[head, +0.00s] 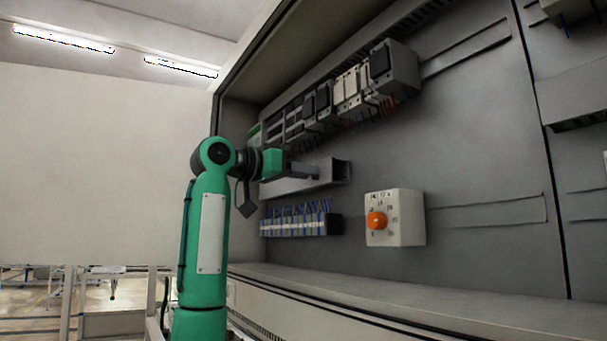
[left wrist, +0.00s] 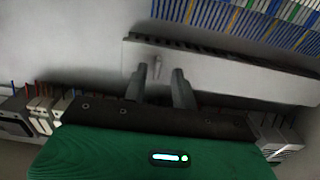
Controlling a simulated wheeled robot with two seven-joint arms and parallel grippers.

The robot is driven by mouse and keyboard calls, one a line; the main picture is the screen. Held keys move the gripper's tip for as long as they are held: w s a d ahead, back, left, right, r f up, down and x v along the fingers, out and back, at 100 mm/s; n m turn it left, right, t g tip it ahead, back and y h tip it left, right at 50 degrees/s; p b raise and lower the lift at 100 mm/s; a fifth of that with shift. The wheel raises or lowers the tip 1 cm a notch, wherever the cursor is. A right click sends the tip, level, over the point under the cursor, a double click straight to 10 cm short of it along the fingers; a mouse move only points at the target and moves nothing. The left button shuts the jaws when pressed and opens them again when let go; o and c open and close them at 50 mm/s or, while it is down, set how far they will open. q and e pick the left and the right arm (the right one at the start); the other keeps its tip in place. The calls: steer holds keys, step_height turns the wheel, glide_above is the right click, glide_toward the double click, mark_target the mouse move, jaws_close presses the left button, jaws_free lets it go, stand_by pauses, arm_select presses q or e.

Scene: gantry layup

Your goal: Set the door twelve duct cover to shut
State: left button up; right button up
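A grey wiring duct (head: 300,185) is mounted on the cabinet's back panel, between the upper device row and the lower terminal row. In the left wrist view its long pale cover face (left wrist: 235,80) runs across, with dark slots along its far edge. A small knob (left wrist: 157,66) stands up from that face. My left gripper (head: 312,173) is at the duct. In the left wrist view its two dark fingers (left wrist: 159,73) are spread, with the knob between their tips and gaps visible on both sides. I cannot tell how far the cover is closed. My right gripper is out of view.
Breakers and grey devices (head: 393,68) stick out above the duct. Terminal blocks with blue wires (head: 295,224) sit below. A box with an orange rotary knob (head: 397,218) is at lower right. The cabinet's side wall is close on the left; the panel to the right is largely clear.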

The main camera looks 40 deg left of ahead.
arm_select(q)
steer(key=b+v, duration=0.4)
steer(key=v, duration=0.9)
steer(key=shift+a+b, duration=0.25)
steer(key=shift+b, duration=0.15)
steer(key=shift+f, duration=0.1)
